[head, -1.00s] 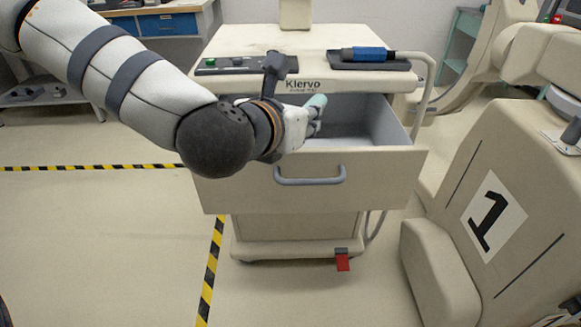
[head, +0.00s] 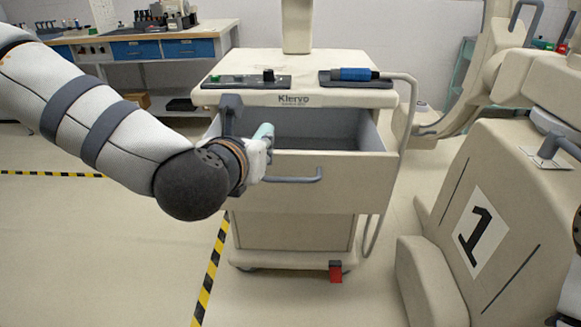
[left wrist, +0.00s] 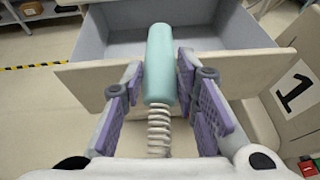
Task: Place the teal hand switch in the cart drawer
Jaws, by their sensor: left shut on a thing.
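The teal hand switch (left wrist: 160,68) is a teal cylinder with a white coiled cord below it. My left gripper (left wrist: 165,95) is shut on it in the left wrist view, with the purple finger pads to either side. In the head view my left gripper (head: 258,150) holds the teal switch (head: 264,131) at the left front of the open drawer. The cart drawer (head: 335,176) is pulled out and its grey inside looks empty. In the left wrist view the switch's far end overlaps the open drawer (left wrist: 240,32). My right gripper is not seen.
The cart top holds a control panel (head: 246,81) and a blue-handled tool on a dark tray (head: 355,79). A beige machine marked 1 (head: 482,228) stands close on the right. A workbench (head: 150,45) is behind at left. Striped tape (head: 210,270) marks the floor.

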